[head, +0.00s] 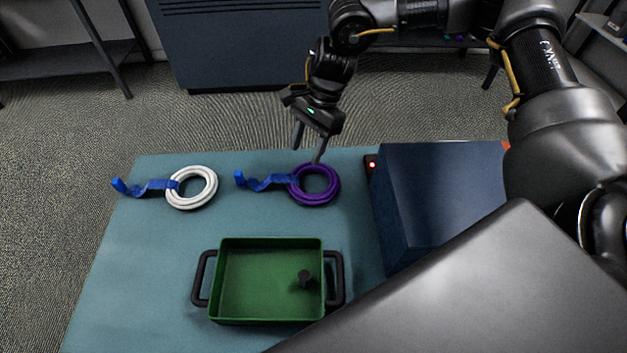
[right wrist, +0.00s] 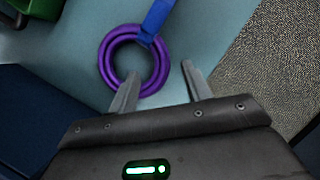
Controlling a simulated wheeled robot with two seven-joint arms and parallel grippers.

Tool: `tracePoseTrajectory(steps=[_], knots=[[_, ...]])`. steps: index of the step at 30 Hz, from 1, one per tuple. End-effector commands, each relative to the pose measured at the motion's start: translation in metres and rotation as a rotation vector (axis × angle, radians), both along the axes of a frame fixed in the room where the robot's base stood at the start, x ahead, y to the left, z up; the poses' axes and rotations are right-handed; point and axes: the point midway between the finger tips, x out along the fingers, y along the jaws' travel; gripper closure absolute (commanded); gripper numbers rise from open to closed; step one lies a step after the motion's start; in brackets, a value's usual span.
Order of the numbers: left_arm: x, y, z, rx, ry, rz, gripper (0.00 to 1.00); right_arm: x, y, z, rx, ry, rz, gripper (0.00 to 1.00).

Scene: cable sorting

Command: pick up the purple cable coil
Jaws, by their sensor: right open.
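My right gripper (head: 308,149) is above the coil's far edge, open and empty. In the right wrist view the coil (right wrist: 106,62) lies just beyond the fingers (right wrist: 158,84), with the left fingertip overlapping its near rim. The blue strap (right wrist: 156,18) runs off the top there. I cannot tell whether the fingertip touches the coil. My left gripper is not in view.
A white cable coil (head: 192,202) with a blue strap lies to the left. A green tray (head: 232,291) with black handles and a small black knob-like object (head: 305,279) stands in front. A dark blue box (head: 425,190) stands close right of the coil.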

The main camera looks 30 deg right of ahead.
Motion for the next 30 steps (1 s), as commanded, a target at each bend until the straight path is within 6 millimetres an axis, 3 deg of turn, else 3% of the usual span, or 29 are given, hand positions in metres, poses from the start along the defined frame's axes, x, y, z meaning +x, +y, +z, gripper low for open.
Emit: tracePoseTrajectory(steps=[9,19,30], knots=[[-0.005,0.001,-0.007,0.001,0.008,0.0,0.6,-0.006,0.015,-0.041,-0.001,0.002,0.002,0.51],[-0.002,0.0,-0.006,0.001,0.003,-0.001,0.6,-0.006,0.016,-0.046,0.0,0.001,0.0,0.53],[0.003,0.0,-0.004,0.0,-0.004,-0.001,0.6,-0.006,0.016,-0.046,0.0,0.001,0.0,1.0]])
